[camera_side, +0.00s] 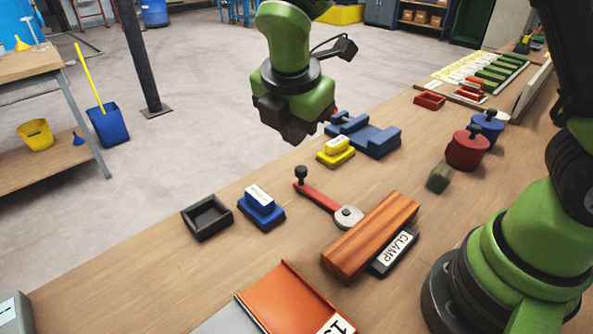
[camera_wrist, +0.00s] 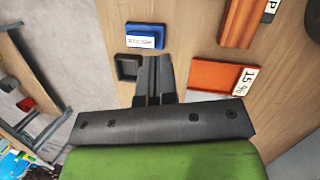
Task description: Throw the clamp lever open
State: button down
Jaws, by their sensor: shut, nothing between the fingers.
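The clamp lever (camera_side: 322,197) is a red bar with a black knob (camera_side: 300,174) at its far-left end. It runs to a grey round pivot (camera_side: 348,217) beside the orange-brown clamp block (camera_side: 372,236), which has a CLAMP label (camera_side: 393,253) on its near side. My gripper (camera_side: 297,136) is in the air above and beyond the knob, apart from it. In the wrist view its fingers (camera_wrist: 153,72) are together and empty. Part of the clamp block (camera_wrist: 240,22) shows at the top of the wrist view; the lever does not show there.
A black tray (camera_side: 207,217), a blue labelled block (camera_side: 261,207) and a yellow block (camera_side: 335,151) stand around the lever. An orange tray (camera_side: 290,302) is in front. A blue fixture (camera_side: 370,136) and a red pot (camera_side: 467,150) stand farther right. Bare bench lies around the knob.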

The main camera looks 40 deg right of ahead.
jog(key=f+n, duration=0.1)
jog(key=w+a+f+n, duration=0.1)
jog(key=f+n+h, duration=0.1)
jog(key=f, duration=0.1)
jog(key=shift+w+a+n, duration=0.15)
jog(key=shift+a+n, duration=0.15)
send_near(301, 184)
jog(key=a+f, duration=0.1)
jog(key=s+a+f, duration=0.1)
jog(key=f, duration=0.1)
jog(key=shift+s+a+f, duration=0.3)
jog(key=shift+a, duration=0.1)
jog(key=w+d, duration=0.1)
jog(key=d, duration=0.1)
jog(key=shift+w+d+f, duration=0.15)
jog(key=shift+w+d, duration=0.2)
jog(key=shift+d, duration=0.05)
jog(key=shift+w+d, duration=0.2)
jog(key=shift+d, duration=0.15)
jog(key=shift+d, duration=0.1)
jog(key=shift+w+d+m, duration=0.1)
jog(key=shift+d+m, duration=0.1)
jog(key=shift+m, duration=0.2)
